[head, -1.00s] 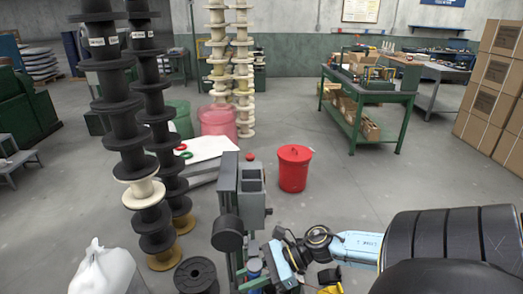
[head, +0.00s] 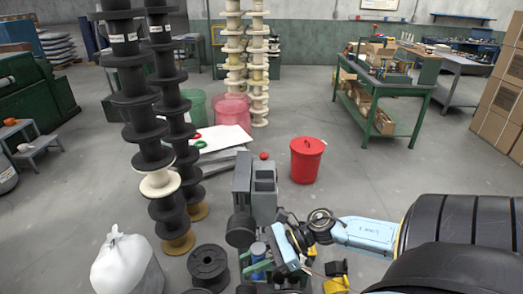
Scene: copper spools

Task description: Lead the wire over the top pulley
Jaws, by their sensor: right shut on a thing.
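A grey upright machine (head: 243,180) stands at lower centre, with a dark round wheel (head: 240,230) on its front. I cannot tell whether this wheel is the top pulley. My right arm comes in from the right, and my right gripper (head: 303,268) is low beside the machine's right side. The gripper is shut; its fingertips are small and partly hidden. A faint thin line near it looks like the wire (head: 316,273), but its course is not clear. My left gripper is out of view.
Tall stacks of black spools (head: 130,75) stand at left, with a loose black spool (head: 208,265) and a white bag (head: 124,262) in front. A red bin (head: 306,160) stands right of the machine. Open floor lies between it and the green workbench (head: 385,95).

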